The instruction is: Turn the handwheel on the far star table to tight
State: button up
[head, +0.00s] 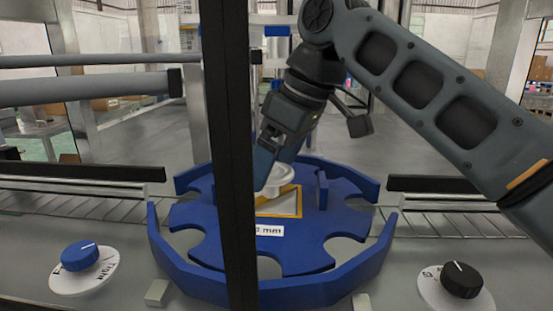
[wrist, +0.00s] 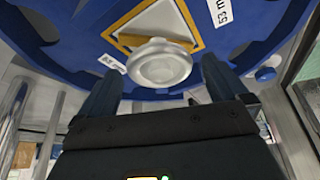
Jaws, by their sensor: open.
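The blue star table (head: 195,228) shows in the middle of the head view, with rounded notches and a raised blue rim. A white round handwheel (head: 281,178) stands at its centre on a yellow-edged plate. In the wrist view the handwheel (wrist: 159,66) lies ahead, between and beyond the finger tips. My gripper (head: 268,172) points down at the handwheel and partly covers it in the head view. I cannot tell whether a finger touches the handwheel. No tight mark is readable on it.
A dark upright post (head: 232,120) stands in front of the star table and hides part of it. A blue dial (head: 80,256) and a black dial (head: 461,279) sit on white discs at the front. Conveyors with dark-topped rails run left and right.

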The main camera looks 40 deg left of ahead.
jog(key=shift+c, duration=0.4)
jog(key=c, duration=0.9)
jog(key=shift+s+r+m+p, duration=0.1)
jog(key=shift+m+p, duration=0.2)
jog(key=shift+p, duration=0.3)
jog(key=shift+r+m+t+p, duration=0.1)
jog(key=shift+m+t+p, duration=0.3)
jog(key=shift+m+p, duration=0.35)
jog(key=m+p, duration=0.2)
jog(key=p, duration=0.1)
jog(key=shift+s+r+t+p, duration=0.1)
jog(key=shift+s+t+p, duration=0.1)
jog(key=shift+t+p, duration=0.15)
jog(key=m+p, duration=0.2)
jog(key=m+t+p, duration=0.1)
jog(key=p, duration=0.1)
jog(key=shift+s+a+m+t+h, duration=0.1)
jog(key=shift+m+t+h, duration=0.15)
jog(key=shift+m+h, duration=0.15)
jog(key=shift+f+m+p, duration=0.25)
jog(key=shift+m+p, duration=0.2)
jog(key=shift+p, duration=0.3)
